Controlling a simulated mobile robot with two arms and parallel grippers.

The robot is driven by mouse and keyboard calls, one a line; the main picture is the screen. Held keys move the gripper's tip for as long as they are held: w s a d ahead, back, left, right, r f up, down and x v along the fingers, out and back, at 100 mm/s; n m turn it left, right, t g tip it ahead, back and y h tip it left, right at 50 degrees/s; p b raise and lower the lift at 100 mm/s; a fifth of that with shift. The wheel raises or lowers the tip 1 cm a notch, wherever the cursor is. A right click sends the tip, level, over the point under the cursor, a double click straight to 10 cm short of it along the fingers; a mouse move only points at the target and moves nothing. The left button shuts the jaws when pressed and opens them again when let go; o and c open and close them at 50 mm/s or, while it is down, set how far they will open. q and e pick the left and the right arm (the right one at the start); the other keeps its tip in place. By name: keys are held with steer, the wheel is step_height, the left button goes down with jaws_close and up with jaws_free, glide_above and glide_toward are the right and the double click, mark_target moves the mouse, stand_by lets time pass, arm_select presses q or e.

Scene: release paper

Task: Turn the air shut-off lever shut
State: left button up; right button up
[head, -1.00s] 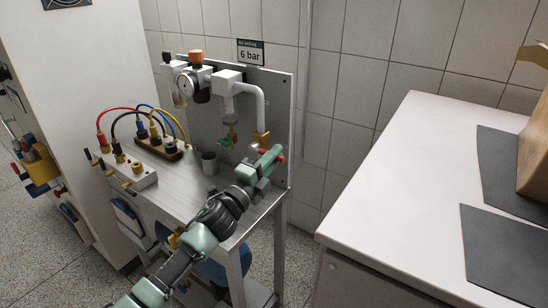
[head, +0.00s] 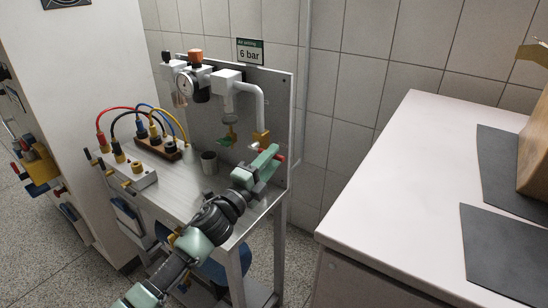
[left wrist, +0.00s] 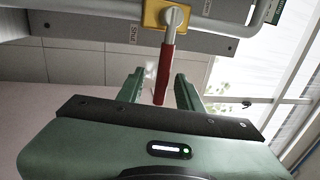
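The air shut-off lever (left wrist: 166,70) has a red grip on a pale stem, fixed to a yellow valve body (left wrist: 165,14). In the head view the valve body (head: 262,137) sits at the foot of a white pipe, and a bit of the red lever (head: 280,158) shows beside my gripper. My left gripper (head: 265,162) is at the lever. In the left wrist view its green fingers (left wrist: 159,92) are open, one on each side of the red grip, with gaps visible. A "Shut" label (left wrist: 134,33) is left of the lever. My right gripper is not in view.
A white counter (head: 400,180) stands at the right.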

arm_select(q)
steer(key=v, duration=0.6)
steer(key=shift+s+a, duration=0.2)
steer(key=shift+s, duration=0.05)
steer(key=shift+f, duration=0.15)
